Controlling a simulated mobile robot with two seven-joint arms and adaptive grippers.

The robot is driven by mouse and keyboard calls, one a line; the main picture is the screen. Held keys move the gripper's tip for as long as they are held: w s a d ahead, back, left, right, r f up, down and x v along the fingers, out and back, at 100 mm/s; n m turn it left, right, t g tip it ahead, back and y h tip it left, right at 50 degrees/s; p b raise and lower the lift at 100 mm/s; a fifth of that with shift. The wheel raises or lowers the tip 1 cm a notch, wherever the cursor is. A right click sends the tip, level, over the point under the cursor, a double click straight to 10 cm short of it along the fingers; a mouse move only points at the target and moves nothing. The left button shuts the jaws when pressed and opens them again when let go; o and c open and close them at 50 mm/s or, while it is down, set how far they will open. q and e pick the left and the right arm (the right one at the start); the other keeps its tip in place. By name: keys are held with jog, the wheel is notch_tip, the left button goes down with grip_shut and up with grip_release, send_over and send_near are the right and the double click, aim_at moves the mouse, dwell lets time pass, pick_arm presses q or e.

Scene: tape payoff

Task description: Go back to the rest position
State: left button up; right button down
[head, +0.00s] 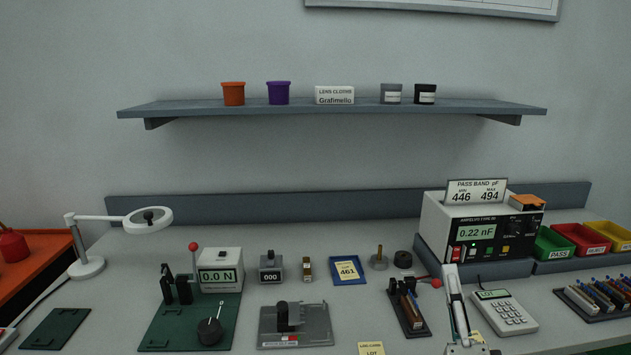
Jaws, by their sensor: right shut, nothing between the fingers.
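My right gripper (452,270) comes up from the bottom edge, right of centre. Its white fingers are together and hold nothing. My left gripper is not in view.
A force gauge (220,276) on a green plate stands at the left, near a white magnifier lamp (86,268). A grey fixture (320,328) sits front centre. Green, red and yellow bins (581,238) line the right. A shelf (330,107) crosses the wall. Bare bench shows around the blue tray (348,270).

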jog(key=s+a+f+n+g+y, duration=0.3)
jog(key=a+f+n+g+y, duration=0.45)
jog(key=n, duration=0.75)
jog(key=s+f+n+g, duration=0.3)
jog(key=f+n, duration=0.2)
jog(key=f, duration=0.7)
jog(key=s+d+f+n+g+h, duration=0.1)
jog(key=s+d+f+g+h, duration=0.1)
jog(key=s+d+f+h, duration=0.4)
jog(key=s+d+f+n+g+h, duration=0.1)
jog(key=s+d+g, duration=0.25)
jog(key=d, duration=0.45)
jog(key=s+d+f+n+g+h, duration=0.1)
jog(key=s+d+f+g+h, duration=0.1)
jog(key=s+d+f+h, duration=0.4)
jog(key=w+a+f+m+t+y, duration=0.1)
jog(key=a+f+t+y, duration=0.1)
jog(key=a+f+y, duration=0.2)
jog(key=w+a+f+m+t+y, duration=0.1)
jog(key=a+f+m+t+y, duration=0.1)
jog(key=a+f+y, duration=0.3)
jog(key=a+f, duration=0.3)
jog(key=a, duration=0.4)
jog(key=shift+w, duration=0.3)
jog(key=shift+y, duration=0.25)
